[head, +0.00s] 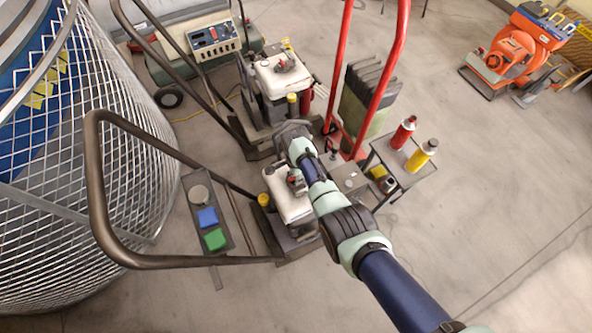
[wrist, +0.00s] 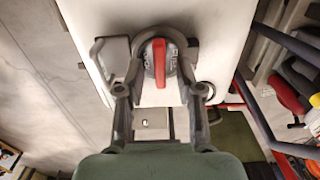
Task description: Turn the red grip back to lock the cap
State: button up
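The red grip (wrist: 159,62) is a short upright bar in the wrist view, on a dark round cap (wrist: 171,72) with pale lettering. The cap sits on a white tank (wrist: 215,35). My gripper (wrist: 160,78) has one finger on each side of the cap, with visible gaps to the red grip. It is open and not closed on the grip. Whether a fingertip touches the cap's rim cannot be told. In the head view the near white tank (head: 285,203) is partly hidden by my arm, and the cap on it is small and partly covered.
A second machine with a similar white tank (head: 275,80) stands behind. A dark handlebar (head: 95,190) loops at the left, and red handlebars (head: 390,75) rise behind my arm. A small cart holds a red bottle (head: 403,132) and a yellow bottle (head: 421,156).

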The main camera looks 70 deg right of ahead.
notch_tip(320, 180, up, 12)
dwell(0.6)
dwell(0.5)
